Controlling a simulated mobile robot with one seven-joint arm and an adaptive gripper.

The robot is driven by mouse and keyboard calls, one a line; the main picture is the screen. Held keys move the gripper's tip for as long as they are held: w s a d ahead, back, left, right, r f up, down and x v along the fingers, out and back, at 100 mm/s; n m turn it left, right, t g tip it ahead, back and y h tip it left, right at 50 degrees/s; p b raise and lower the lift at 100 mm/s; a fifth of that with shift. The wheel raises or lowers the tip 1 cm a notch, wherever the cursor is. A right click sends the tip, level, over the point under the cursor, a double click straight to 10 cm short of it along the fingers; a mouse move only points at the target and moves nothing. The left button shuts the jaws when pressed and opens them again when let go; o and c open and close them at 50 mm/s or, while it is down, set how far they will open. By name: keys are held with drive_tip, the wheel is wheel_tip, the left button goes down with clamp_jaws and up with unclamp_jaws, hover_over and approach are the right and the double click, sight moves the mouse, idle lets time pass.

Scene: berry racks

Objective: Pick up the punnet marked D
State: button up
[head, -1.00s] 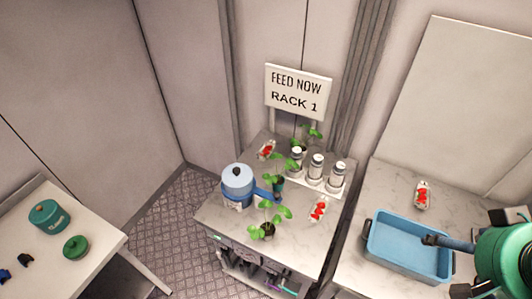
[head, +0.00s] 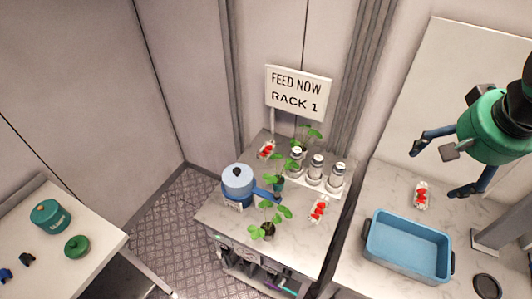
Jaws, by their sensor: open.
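Three small punnets of red berries are in the head view. One punnet (head: 421,195) lies on the right counter, behind the blue tray. Another punnet (head: 318,209) lies on the front right of the rack table, and a third punnet (head: 266,149) lies at its back left, near the sign. No letter can be read on any of them, so I cannot tell which is D. My gripper (head: 434,172) is open and empty, its fingers spread wide. It appears above the right counter, near the punnet there in the picture.
A blue tray (head: 408,264) stands on the right counter. The rack table (head: 222,216) holds a blue pot (head: 238,181), potted plants (head: 268,229) and several jars (head: 315,168) beside a "RACK 1" sign (head: 298,93). Teal and green pots stand on the left table (head: 100,230).

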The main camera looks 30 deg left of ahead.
drive_tip(key=w+a+g, duration=0.1)
drive_tip(key=w+a, duration=1)
drive_tip(key=w, duration=0.4)
drive_tip(key=w+a+f+g+p, duration=0.1)
drive_tip(key=w+a+f, duration=0.3)
drive_tip(key=w+a, duration=0.25)
drive_tip(key=w+a+f, duration=0.5)
drive_tip(key=w+a, duration=0.1)
drive_tip(key=a, duration=0.2)
drive_tip(key=w+a+f+g, duration=0.1)
drive_tip(key=w+a+f, duration=0.1)
drive_tip(key=a+f, duration=1.3)
drive_tip(key=w+a+f+g+p, duration=0.1)
drive_tip(key=w+a+f, duration=0.1)
drive_tip(key=a+f, duration=1.3)
drive_tip(key=shift+w+f+m+h, duration=0.3)
drive_tip(key=shift+w, duration=0.1)
drive_tip(key=shift+f, duration=0.15)
hover_over(268, 151)
drive_tip(key=shift+f, duration=4.15)
